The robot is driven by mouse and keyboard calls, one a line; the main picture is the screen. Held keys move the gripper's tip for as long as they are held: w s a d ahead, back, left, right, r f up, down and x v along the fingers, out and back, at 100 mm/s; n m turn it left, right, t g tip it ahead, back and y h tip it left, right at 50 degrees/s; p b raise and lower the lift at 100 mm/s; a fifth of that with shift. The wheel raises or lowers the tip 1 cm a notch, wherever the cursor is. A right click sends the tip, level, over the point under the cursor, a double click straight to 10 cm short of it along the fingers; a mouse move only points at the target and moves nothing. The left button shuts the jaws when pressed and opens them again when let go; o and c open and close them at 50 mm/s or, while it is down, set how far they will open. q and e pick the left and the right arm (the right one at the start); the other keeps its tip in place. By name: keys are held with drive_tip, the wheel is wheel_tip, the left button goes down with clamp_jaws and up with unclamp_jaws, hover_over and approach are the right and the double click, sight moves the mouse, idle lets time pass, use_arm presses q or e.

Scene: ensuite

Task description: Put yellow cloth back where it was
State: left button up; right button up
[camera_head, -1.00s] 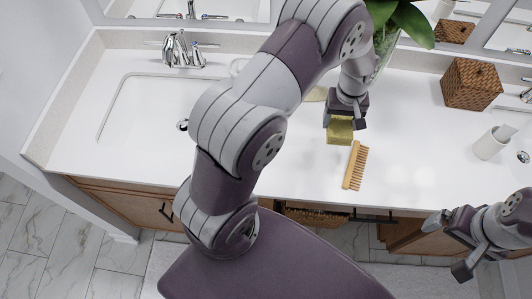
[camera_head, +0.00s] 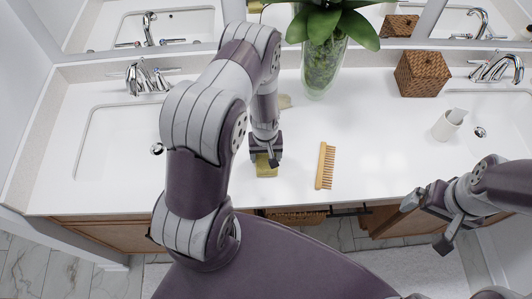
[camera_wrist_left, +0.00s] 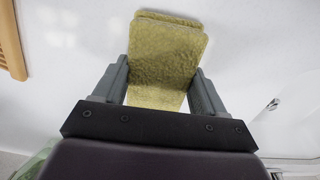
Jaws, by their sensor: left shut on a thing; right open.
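The yellow cloth (camera_wrist_left: 168,52) is a folded, textured block held between the two fingers of my left gripper (camera_wrist_left: 160,88) in the left wrist view. In the head view the cloth (camera_head: 265,168) hangs below my left gripper (camera_head: 265,155), over the white counter left of the brush. I cannot tell whether the cloth touches the counter. My right gripper (camera_head: 425,220) is open and empty in front of the counter at the right.
A wooden brush (camera_head: 325,166) lies on the counter (camera_head: 368,128). A glass vase with a plant (camera_head: 323,62), a wicker box (camera_head: 419,74) and a white cup (camera_head: 446,126) stand behind and right. Sinks (camera_head: 120,135) lie at both ends. An open drawer (camera_head: 297,217) shows below.

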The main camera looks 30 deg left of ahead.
use_arm(q)
drive_tip(key=shift+f, duration=0.1)
drive_tip(key=o, duration=1.1)
drive_tip(key=shift+d, duration=0.1)
drive_tip(key=shift+r, duration=0.3)
wheel_tip(320, 180, up, 10)
drive_tip(key=r+b, duration=0.1)
drive_tip(key=b, duration=0.1)
wheel_tip(320, 180, up, 11)
drive_tip(key=m, duration=0.5)
hover_over(266, 157)
drive_tip(key=s+d, duration=0.4)
drive_tip(key=s, duration=0.1)
drive_tip(key=shift+m+t, duration=0.6)
drive_tip(key=shift+m, duration=0.2)
drive_tip(key=shift+s+d+r, duration=0.25)
drive_tip(key=shift+s+r, duration=0.05)
drive_tip(key=shift+s, duration=0.35)
drive_tip(key=shift+s+d+r, duration=0.2)
drive_tip(key=shift+s+r, duration=0.15)
drive_tip(key=shift+s, duration=0.3)
drive_tip(key=shift+s+d+r, duration=0.25)
drive_tip(key=shift+s+r, duration=0.05)
drive_tip(key=shift+s, duration=0.35)
